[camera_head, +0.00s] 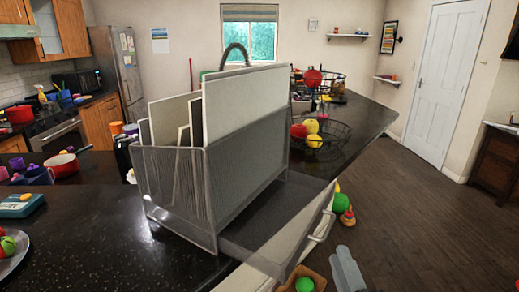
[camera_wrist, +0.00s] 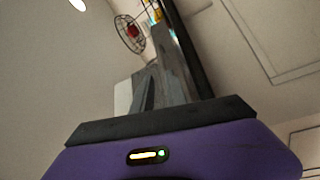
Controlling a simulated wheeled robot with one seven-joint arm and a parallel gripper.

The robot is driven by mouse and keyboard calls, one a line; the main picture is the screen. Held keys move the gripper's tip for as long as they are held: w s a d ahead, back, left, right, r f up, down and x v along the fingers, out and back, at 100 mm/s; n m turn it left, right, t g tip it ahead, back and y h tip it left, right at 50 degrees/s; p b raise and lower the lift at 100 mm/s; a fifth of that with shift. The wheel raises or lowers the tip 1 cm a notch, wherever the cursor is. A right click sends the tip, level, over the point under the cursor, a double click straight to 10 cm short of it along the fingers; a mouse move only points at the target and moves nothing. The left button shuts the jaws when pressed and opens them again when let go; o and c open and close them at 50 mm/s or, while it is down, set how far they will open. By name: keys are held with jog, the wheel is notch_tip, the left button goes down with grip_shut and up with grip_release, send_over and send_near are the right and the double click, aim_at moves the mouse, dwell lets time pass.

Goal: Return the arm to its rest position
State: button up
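My gripper (camera_wrist: 166,72) shows in the wrist view, with its purple housing and black bar across the bottom. Grey finger-like shapes rise from the bar. They overlap with the background, so I cannot tell whether they are apart or together. I see nothing clearly held. I cannot make out the gripper in the head view, so its place relative to the counter is unclear. The wrist view is tilted, with pale wall and ceiling surfaces around the gripper.
A grey mesh file holder (camera_head: 240,175) with upright pale folders stands on the dark counter (camera_head: 110,245) close in front. A wire fruit basket (camera_head: 335,148) is behind it. A plate of fruit (camera_head: 14,255) sits at left. Wood floor (camera_head: 430,225) lies open at right.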

jog(key=s+f+m+g, duration=0.1)
jog(key=s+f+m, duration=0.2)
jog(key=s, duration=0.8)
jog(key=s+f+m+g, duration=0.2)
jog(key=s+f+m, duration=0.2)
jog(key=s+m, duration=0.3)
jog(key=s+d+f+m+g, duration=0.1)
jog(key=s+f+m, duration=0.2)
jog(key=s, duration=1.4)
jog(key=shift+s+f+m+g, duration=0.15)
jog(key=shift+f+m+g, duration=0.2)
jog(key=shift+m, duration=0.65)
